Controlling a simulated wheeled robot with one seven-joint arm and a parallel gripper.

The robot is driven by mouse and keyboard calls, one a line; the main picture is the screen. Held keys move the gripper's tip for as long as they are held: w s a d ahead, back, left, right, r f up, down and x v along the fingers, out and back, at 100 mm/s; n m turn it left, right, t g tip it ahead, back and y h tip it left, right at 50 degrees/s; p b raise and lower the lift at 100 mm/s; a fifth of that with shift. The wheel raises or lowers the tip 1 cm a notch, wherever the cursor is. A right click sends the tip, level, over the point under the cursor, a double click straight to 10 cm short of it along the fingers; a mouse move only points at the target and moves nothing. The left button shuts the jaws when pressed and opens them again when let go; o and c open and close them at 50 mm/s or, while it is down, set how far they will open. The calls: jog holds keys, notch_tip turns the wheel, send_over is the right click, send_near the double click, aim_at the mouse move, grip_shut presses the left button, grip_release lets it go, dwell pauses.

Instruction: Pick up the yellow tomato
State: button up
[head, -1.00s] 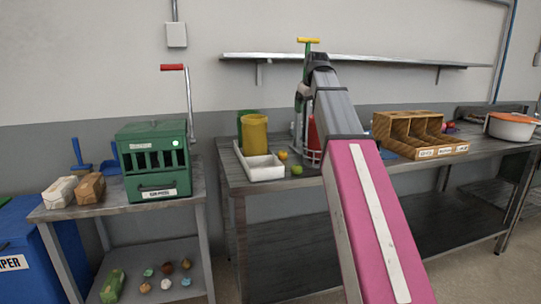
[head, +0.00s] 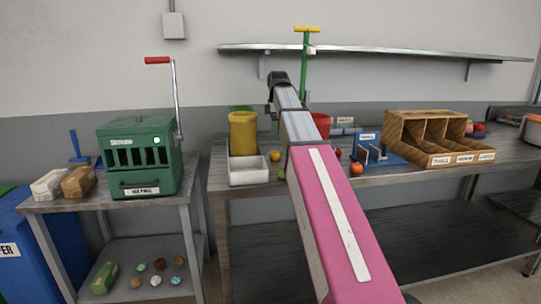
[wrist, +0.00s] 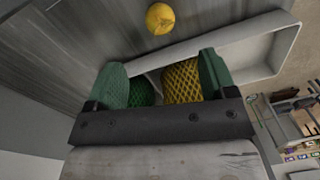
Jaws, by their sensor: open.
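The yellow tomato (head: 275,155) lies on the long table just right of a white tray (head: 248,178). It also shows in the wrist view (wrist: 160,18) at the top edge, on the grey tabletop beside the tray. My gripper (wrist: 161,72) is open, with its two green fingers apart and nothing held between them. The tomato appears beyond the fingertips, apart from them. In the head view my gripper's fingers are hidden behind my arm.
A yellow bin (head: 243,134) and a green bin (wrist: 141,92) stand behind the tray. A green fruit (head: 281,174) lies near the table's front edge. Right of my arm are an orange-red tomato (head: 356,168), a blue device (head: 374,150) and a wooden sorter (head: 424,136).

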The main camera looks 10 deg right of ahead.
aim_at(275, 152)
jog(key=shift+w+a+f+n, duration=0.15)
jog(key=shift+a+f+n, duration=0.1)
jog(key=shift+f+n, duration=0.35)
jog(key=shift+f, duration=0.4)
jog(key=f, duration=0.9)
jog(key=shift+s+a+f, duration=0.15)
jog(key=shift+s+f, duration=0.15)
jog(key=shift+f, duration=0.05)
jog(key=c, duration=1)
